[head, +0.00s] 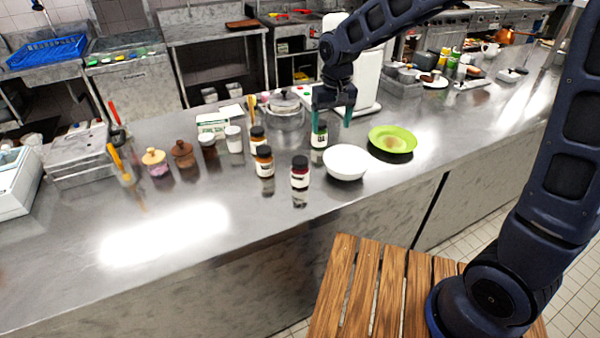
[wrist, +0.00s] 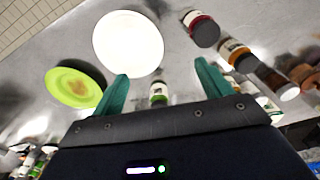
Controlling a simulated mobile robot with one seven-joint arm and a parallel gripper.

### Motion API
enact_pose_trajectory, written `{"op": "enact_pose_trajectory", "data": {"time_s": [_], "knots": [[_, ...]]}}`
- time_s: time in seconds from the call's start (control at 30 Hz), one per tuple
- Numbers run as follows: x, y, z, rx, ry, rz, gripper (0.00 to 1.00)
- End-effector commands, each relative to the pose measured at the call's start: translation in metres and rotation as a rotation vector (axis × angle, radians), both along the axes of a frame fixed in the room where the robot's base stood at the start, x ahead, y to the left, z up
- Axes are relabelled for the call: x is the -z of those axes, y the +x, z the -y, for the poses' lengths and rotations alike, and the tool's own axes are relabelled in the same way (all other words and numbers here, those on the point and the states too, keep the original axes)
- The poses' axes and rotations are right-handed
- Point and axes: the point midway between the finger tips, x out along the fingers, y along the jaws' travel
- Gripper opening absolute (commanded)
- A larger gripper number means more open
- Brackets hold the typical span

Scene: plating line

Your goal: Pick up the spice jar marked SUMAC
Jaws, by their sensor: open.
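Several small spice jars stand on the steel counter (head: 160,215); their labels are too small to read, so I cannot confirm which says SUMAC. One jar with dark red contents (head: 300,173) stands nearest the front edge; it also shows in the wrist view (wrist: 203,31). Orange-brown jars (head: 264,161) stand to its left. A green jar (head: 319,135) is behind it. My gripper (head: 335,112) is open and empty above the counter, near the green jar. In the wrist view the green jar (wrist: 158,92) shows between the teal fingers (wrist: 161,72), beyond them.
A white bowl (head: 345,162) sits right of the dark red jar, and a lime-green plate (head: 392,139) lies farther right. The front left counter is clear. A slatted wooden surface (head: 345,290) is in front.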

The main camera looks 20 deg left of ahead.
Motion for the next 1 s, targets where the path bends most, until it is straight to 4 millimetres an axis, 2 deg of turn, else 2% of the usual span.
{"op": "enact_pose_trajectory", "data": {"time_s": [0.03, 0.1, 0.2, 0.3, 0.47, 0.73, 1.0], "knots": [[0.011, -0.010, -0.019, -0.027, -0.011, -0.011, 0.77], [0.022, -0.021, -0.039, -0.050, -0.021, -0.020, 0.77], [0.034, -0.035, -0.061, -0.077, -0.032, -0.028, 0.77], [0.042, -0.043, -0.073, -0.091, -0.038, -0.033, 0.77], [0.054, -0.047, -0.078, -0.097, -0.042, -0.037, 0.77], [0.091, -0.047, -0.077, -0.097, -0.042, -0.037, 0.77], [0.108, -0.047, -0.077, -0.096, -0.041, -0.036, 0.77]]}}
